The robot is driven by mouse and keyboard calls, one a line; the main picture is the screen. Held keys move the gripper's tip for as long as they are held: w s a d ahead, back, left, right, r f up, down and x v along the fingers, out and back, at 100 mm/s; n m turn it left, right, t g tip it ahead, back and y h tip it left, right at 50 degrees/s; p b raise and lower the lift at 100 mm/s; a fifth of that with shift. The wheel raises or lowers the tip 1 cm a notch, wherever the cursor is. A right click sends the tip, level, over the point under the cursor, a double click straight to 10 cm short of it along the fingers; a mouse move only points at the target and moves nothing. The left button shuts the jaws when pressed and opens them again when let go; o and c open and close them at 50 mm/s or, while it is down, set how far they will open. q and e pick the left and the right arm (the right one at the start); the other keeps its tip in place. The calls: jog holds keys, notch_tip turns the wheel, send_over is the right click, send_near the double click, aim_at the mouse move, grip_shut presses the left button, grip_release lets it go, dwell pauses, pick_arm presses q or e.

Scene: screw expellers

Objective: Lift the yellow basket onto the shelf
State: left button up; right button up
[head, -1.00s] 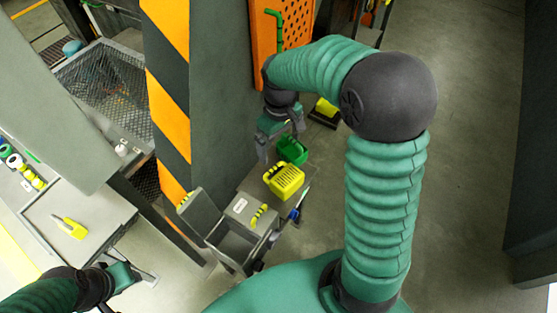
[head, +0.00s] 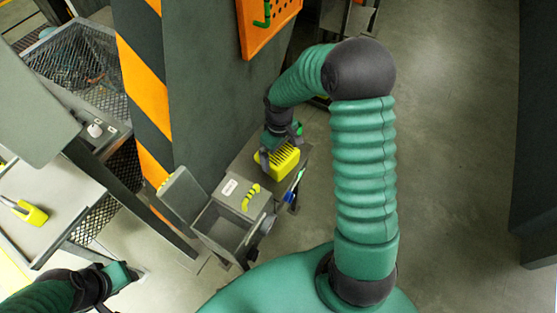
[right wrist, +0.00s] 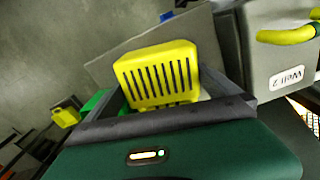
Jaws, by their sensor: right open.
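The yellow basket (head: 283,164), a small slotted bin, sits on a grey surface (head: 307,160) beside a grey machine. My right gripper (head: 276,152) is open at the basket, partly covering it from above. In the right wrist view the yellow basket (right wrist: 157,75) shows beyond the gripper's dark front edge, its slotted face toward the camera. Contact between fingers and basket cannot be made out. My left gripper (head: 128,272) is at lower left, away from the basket; its fingers are unclear. I cannot tell which surface is the shelf.
The grey machine (head: 232,228) with an open hopper and yellow handle stands just left of the basket. A striped pillar (head: 145,95) and an orange panel (head: 268,27) rise behind. A green item (right wrist: 96,101) shows beside the gripper. Open floor lies at right.

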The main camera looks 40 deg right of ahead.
notch_tip(320, 180, down, 3)
jog(key=shift+w+f+b, duration=0.1)
jog(key=shift+w+b, duration=0.05)
jog(key=shift+b, duration=0.2)
pick_arm(q)
jog(key=shift+w+f, duration=0.1)
jog(key=shift+f, duration=0.55)
